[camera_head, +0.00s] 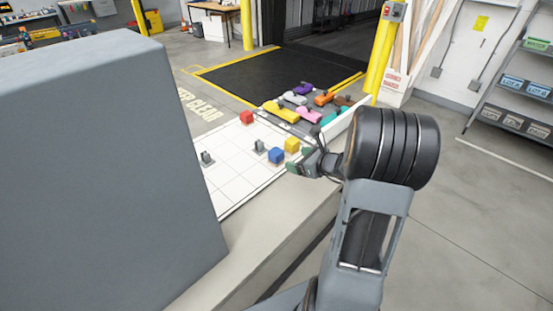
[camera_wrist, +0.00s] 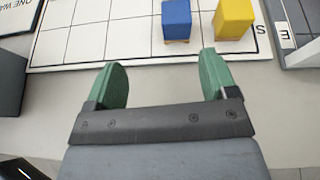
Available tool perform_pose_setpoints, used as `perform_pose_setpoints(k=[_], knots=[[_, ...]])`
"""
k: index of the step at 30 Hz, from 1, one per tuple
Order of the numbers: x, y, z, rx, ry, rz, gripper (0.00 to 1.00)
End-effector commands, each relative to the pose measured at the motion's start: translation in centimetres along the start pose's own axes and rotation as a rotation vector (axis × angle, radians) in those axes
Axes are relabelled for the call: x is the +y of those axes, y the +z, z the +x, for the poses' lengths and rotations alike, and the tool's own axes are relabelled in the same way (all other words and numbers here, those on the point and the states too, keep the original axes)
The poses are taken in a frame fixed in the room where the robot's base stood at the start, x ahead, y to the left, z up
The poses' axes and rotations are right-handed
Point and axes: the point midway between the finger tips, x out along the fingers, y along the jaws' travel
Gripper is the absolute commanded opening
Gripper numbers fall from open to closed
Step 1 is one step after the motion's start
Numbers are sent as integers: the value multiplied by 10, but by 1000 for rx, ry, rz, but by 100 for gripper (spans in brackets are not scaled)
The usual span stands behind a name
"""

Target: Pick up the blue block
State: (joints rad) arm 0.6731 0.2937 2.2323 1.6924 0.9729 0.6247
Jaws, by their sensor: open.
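The blue block (camera_head: 276,156) stands upright on a white gridded board (camera_head: 232,178) in the head view, left of the yellow block (camera_head: 292,145). In the wrist view the blue block (camera_wrist: 176,19) is at the top, cut by the frame edge, ahead of the gap between my fingers and nearer the right one. My gripper (camera_wrist: 160,82) is open and empty, with green finger pads apart. In the head view my gripper (camera_head: 297,170) is just right of the blue block, near the board's front edge, and partly hidden by my wrist.
A red block (camera_head: 247,117) and two small grey pieces (camera_head: 206,159) (camera_head: 259,146) are on the board. Several coloured pieces, including a yellow one (camera_head: 281,112), lie on a grey panel behind. A large grey box-like surface (camera_head: 100,170) fills the left. Bare counter (camera_head: 285,205) lies in front.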

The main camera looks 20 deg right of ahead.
Motion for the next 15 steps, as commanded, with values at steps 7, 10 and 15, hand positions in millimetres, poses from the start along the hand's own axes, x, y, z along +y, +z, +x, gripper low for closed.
perform_pose_setpoints(k=[7,10,15], knots=[[-15,-7,34,-20,-44,76,79],[-15,-6,52,-20,-42,73,79],[-17,-6,74,-19,-44,73,79]])
